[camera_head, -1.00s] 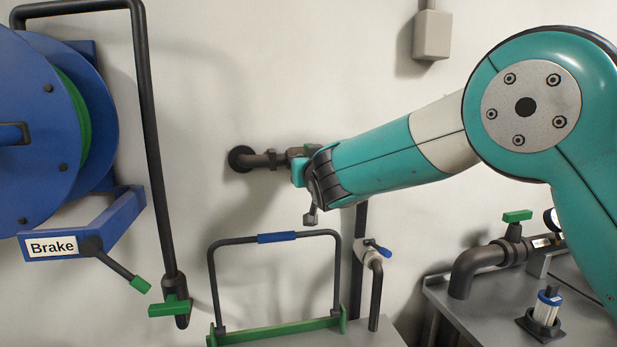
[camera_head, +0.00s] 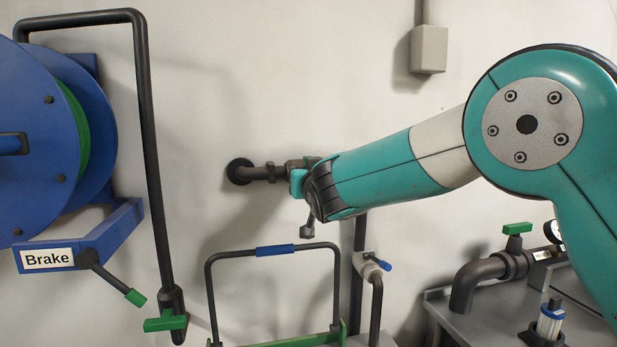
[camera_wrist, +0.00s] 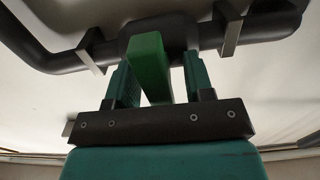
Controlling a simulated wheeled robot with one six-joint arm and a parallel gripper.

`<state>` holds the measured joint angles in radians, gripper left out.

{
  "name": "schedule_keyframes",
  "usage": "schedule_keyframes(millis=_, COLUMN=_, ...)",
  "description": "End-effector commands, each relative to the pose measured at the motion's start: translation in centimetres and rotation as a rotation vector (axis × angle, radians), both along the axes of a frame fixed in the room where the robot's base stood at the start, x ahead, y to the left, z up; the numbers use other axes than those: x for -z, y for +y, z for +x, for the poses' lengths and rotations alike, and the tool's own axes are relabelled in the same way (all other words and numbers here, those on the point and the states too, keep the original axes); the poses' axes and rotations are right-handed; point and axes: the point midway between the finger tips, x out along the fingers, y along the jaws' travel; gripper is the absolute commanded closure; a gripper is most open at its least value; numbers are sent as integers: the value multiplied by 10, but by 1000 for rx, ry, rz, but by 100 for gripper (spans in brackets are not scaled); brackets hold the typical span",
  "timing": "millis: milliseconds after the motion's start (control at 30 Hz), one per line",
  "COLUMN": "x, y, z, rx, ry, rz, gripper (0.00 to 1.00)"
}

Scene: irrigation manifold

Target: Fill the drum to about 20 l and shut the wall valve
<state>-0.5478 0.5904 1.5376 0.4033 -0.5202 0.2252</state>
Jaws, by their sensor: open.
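The wall valve sits on a dark pipe (camera_head: 258,173) coming out of the wall at centre in the head view. In the wrist view its dark body (camera_wrist: 165,30) lies across the top and its green lever (camera_wrist: 150,62) points toward my gripper. My gripper (camera_wrist: 158,78) is open, with one finger on each side of the lever. The lever appears nearer the left finger; I cannot tell whether they touch. In the head view my gripper (camera_head: 299,182) is at the valve and my wrist hides much of it. I cannot make out a drum.
A blue reel (camera_head: 95,120) with a brake lever (camera_head: 118,283) and a black pipe with a green handle (camera_head: 165,321) stand left. A hoop-handled frame (camera_head: 275,250) and a blue-handled tap (camera_head: 370,262) are below my arm. A bench with piping (camera_head: 485,272) is at right.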

Motion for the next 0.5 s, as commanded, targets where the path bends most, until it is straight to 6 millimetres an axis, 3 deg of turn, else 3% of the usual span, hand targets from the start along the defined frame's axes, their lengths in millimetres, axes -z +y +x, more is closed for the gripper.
schedule_keyframes(millis=233, x=2, y=-4, z=-24, rx=-1, ry=-1, rz=-1, gripper=52)
schedule_keyframes(millis=500, x=3, y=-18, z=-92, rx=-4, ry=-2, rz=0, gripper=52)
